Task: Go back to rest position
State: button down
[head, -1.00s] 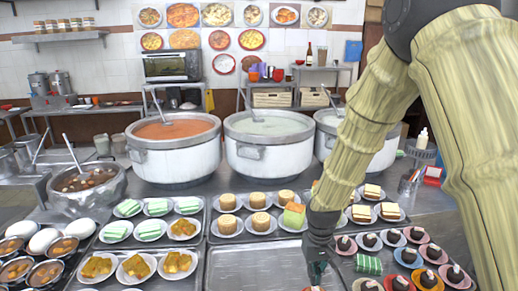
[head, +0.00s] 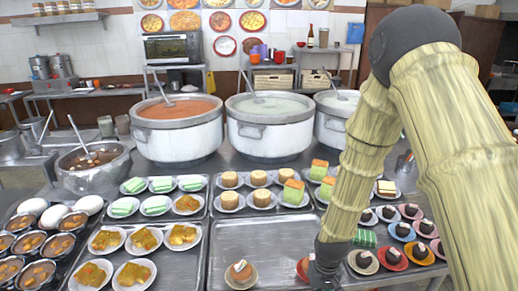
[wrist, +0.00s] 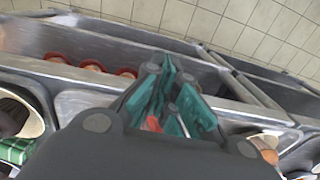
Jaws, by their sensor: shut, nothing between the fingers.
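My gripper (wrist: 170,78) shows in the wrist view with its teal fingers shut and nothing held. In the head view my arm comes down on the right and its dark wrist end reaches the bottom edge, so the fingertips are out of view there. The wrist end is over the right side of a mostly bare metal tray (head: 235,240). A red plate (head: 303,268) is partly hidden by my wrist.
Large stockpots stand behind the trays: one of red soup (head: 178,145) and pale ones (head: 268,135). Plated cakes and dark desserts on coloured plates (head: 392,257) crowd the right. Bowls and eggs (head: 88,204) are at left. A steel pot (head: 94,178) holds a ladle.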

jog(key=s+d+f, duration=0.1)
jog(key=s+f, duration=0.4)
jog(key=s, duration=0.4)
jog(key=s+d+f+m, duration=0.1)
jog(key=s+d+f, duration=0.1)
jog(key=s+f, duration=0.4)
jog(key=s+d+f, duration=0.2)
jog(key=s+f, duration=0.4)
jog(key=s, duration=0.7)
jog(key=shift+s, duration=0.2)
jog(key=shift+d+m, duration=0.2)
jog(key=shift+m, duration=0.1)
